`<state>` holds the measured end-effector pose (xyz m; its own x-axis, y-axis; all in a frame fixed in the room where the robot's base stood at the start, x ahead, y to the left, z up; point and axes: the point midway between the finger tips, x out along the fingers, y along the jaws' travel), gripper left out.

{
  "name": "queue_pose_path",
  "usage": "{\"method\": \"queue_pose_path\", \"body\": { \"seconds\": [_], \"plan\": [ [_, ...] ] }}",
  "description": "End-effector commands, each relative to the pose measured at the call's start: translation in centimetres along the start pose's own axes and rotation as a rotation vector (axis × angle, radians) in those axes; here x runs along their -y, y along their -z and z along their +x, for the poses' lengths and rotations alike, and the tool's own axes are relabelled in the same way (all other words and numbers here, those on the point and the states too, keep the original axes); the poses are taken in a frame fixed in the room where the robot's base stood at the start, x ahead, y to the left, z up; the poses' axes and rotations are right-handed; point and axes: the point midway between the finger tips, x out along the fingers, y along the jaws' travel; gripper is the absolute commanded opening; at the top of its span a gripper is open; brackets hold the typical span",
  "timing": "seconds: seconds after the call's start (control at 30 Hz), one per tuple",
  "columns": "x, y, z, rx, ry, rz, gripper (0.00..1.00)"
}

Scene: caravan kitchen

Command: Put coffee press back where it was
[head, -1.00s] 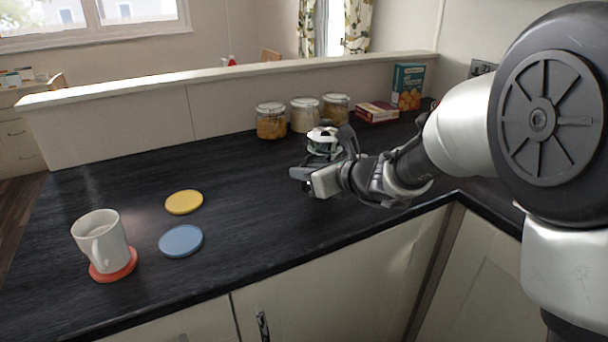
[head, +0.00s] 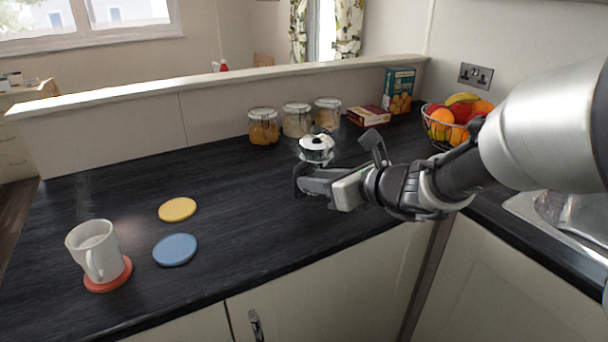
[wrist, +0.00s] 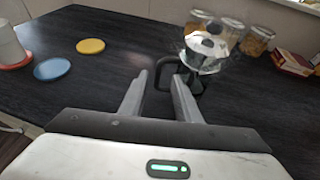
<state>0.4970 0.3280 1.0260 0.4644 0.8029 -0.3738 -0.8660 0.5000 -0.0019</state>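The coffee press (head: 316,148) has a shiny metal lid and a glass body. It stands upright near the jars, its lower part hidden behind my gripper in the head view. In the wrist view the press (wrist: 207,48) is just beyond the fingertips, with its dark handle turned toward me. My gripper (wrist: 162,82) is open, fingers apart, with the handle at or just past the gap between the tips. I cannot tell whether a finger touches it. A yellow coaster (head: 177,209) and a blue coaster (head: 175,250) lie bare at the left.
A white mug (head: 94,251) stands on a red coaster (head: 124,276). Glass jars (head: 297,120), a red box (head: 368,116), a tall green box (head: 399,91) and a fruit basket (head: 446,131) line the back. The middle of the dark counter (head: 235,195) is clear.

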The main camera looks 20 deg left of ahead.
Motion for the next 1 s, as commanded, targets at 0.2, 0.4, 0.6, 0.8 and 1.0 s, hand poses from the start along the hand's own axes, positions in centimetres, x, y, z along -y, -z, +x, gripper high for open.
{"method": "queue_pose_path", "body": {
  "seconds": [0.2, 0.4, 0.6, 0.8, 1.0],
  "plan": [
    [0.1, -0.1, -3.4, 0.001, 0.002, 0.0, 0.3],
    [0.0, 0.0, -4.2, 0.0, -0.001, 0.0, 0.3],
    [-0.9, -0.3, -5.8, -0.015, -0.026, -0.122, 0.3],
    [-4.9, 1.3, -13.7, -0.151, -0.157, -0.767, 0.3],
    [-6.1, 7.8, -24.3, -0.466, -0.372, -1.536, 0.3]
  ]
}}
